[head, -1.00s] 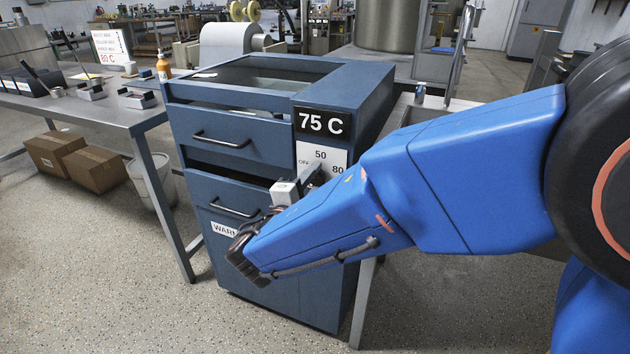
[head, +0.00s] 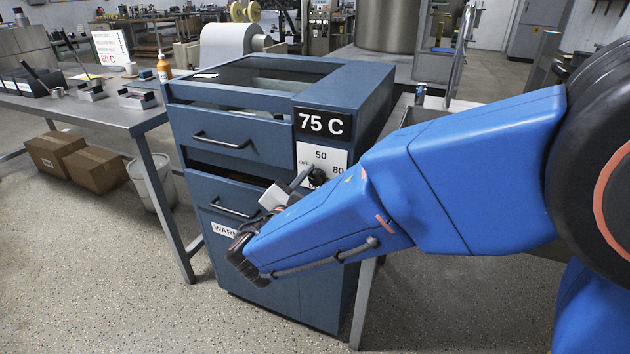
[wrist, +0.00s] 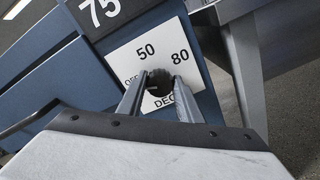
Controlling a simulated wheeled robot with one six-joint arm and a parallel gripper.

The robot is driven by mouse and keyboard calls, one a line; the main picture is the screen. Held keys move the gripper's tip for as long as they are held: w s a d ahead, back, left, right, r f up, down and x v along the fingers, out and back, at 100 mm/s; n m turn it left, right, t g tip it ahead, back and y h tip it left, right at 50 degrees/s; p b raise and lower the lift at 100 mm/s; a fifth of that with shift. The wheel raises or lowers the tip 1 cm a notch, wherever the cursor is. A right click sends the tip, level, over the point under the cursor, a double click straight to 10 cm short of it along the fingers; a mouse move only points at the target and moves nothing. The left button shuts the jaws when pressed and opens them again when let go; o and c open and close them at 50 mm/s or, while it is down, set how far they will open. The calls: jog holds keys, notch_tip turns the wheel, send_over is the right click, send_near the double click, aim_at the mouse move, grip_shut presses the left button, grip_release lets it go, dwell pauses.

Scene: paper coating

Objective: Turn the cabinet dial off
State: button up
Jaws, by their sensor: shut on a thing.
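The blue cabinet (head: 275,280) stands in the middle of the head view. Its black round dial (head: 319,175) sits on a white plate (head: 311,158) marked OFF, 50 and 80, below a black "75 C" sign (head: 322,123). My gripper (head: 311,178) reaches the dial from the front. In the wrist view, my gripper (wrist: 160,86) is shut on the dial (wrist: 159,77), with one grey finger on each side. OFF lies left of the dial, 50 above it and 80 to its upper right. I cannot tell which mark the dial points at.
A grey table (head: 133,120) with small trays stands at the left, with cardboard boxes (head: 97,170) and a white bin (head: 152,184) under or beside it. A bench with a sink (head: 425,114) is close on the cabinet's right. The floor in front is clear.

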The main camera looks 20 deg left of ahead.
jog(key=shift+f+n, duration=0.15)
jog(key=shift+n, duration=0.15)
jog(key=o, duration=1)
jog(key=shift+o, duration=0.2)
jog(key=shift+s, duration=0.1)
jog(key=s+a, duration=0.1)
jog(key=s, duration=1.6)
jog(key=shift+s+a, duration=0.15)
jog(key=shift+a, duration=0.05)
